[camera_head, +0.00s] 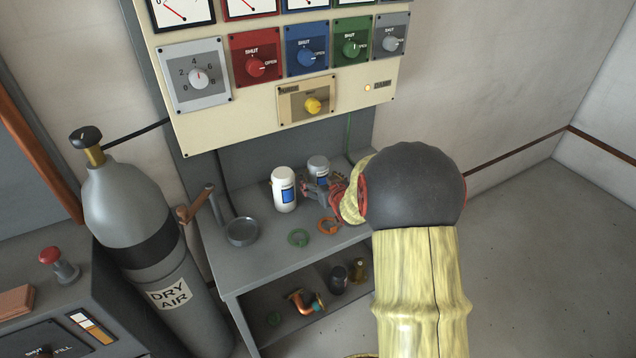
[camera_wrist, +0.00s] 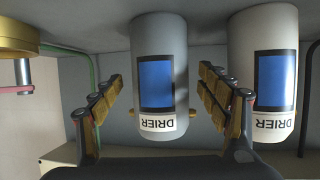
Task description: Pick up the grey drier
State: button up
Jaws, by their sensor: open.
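The grey drier (camera_head: 318,166) stands upright on the bench, behind and right of the white drier (camera_head: 284,188). In the wrist view, which looks upside down, the grey drier (camera_wrist: 160,35) has a blue label panel and the word DRIER. It lies between the two spread fingers of my gripper (camera_wrist: 160,82). I see no clear contact with the fingers. The white drier (camera_wrist: 264,30) is just outside the right-hand finger in that view. In the head view my gripper (camera_head: 318,190) shows in front of the grey drier, partly hidden by my arm.
A copper pipe piece (camera_head: 303,302) lies on the shelf below. A dry air cylinder (camera_head: 135,220) stands left. The control panel (camera_head: 240,130) is above.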

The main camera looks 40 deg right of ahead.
jog(key=shift+x, duration=0.85)
jog(key=shift+r, duration=0.1)
jog(key=shift+w+r, duration=0.1)
jog(key=c, duration=1.7)
